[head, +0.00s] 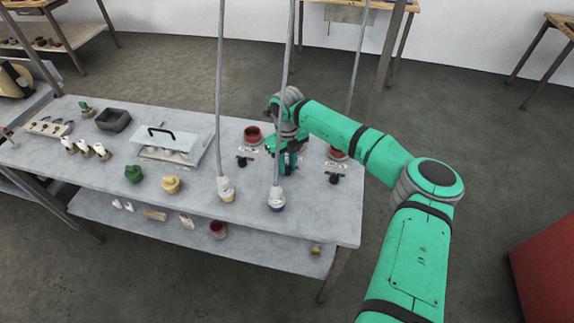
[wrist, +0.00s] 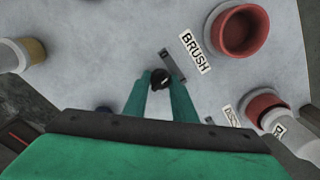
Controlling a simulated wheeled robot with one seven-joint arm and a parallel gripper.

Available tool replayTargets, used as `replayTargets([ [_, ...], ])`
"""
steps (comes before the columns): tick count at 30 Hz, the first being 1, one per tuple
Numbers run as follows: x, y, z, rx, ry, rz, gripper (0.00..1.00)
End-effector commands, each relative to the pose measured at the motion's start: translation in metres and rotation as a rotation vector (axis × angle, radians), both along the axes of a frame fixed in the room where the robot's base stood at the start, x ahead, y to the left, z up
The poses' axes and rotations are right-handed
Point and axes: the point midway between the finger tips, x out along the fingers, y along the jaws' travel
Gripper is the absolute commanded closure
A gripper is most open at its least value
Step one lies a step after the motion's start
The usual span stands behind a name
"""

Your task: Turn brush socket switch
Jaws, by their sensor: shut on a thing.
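The brush socket switch (wrist: 160,78) is a small black round knob on the grey table top, beside a narrow grey plate and a white label reading BRUSH (wrist: 197,52). My gripper (wrist: 161,86) points down at it, with one green fingertip on each side of the knob, and is shut on it. In the head view my gripper (head: 288,164) is low over the right part of the table, and it hides the switch there. A red cup-like socket (wrist: 238,32) stands near the BRUSH label.
Other black switches stand left (head: 242,162) and right (head: 333,178) of my gripper in the head view. Hanging cables end in a yellow-banded fitting (head: 227,193) and a blue-banded fitting (head: 276,203) near the front edge. A clear-lidded box (head: 168,145) stands further left.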

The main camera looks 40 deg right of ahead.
Motion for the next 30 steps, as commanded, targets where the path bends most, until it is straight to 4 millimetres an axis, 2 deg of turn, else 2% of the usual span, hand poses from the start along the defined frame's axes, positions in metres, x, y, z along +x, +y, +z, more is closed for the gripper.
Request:
replayTargets([
  [12,0.0006,0.0003,0.0011,-0.001,-0.001,0.293,0.98],
  [21,0.0008,0.0002,0.0007,0.0,-0.002,0.38,0.98],
  [30,0.0008,0.0001,0.0008,0.0,-0.002,0.393,0.98],
])
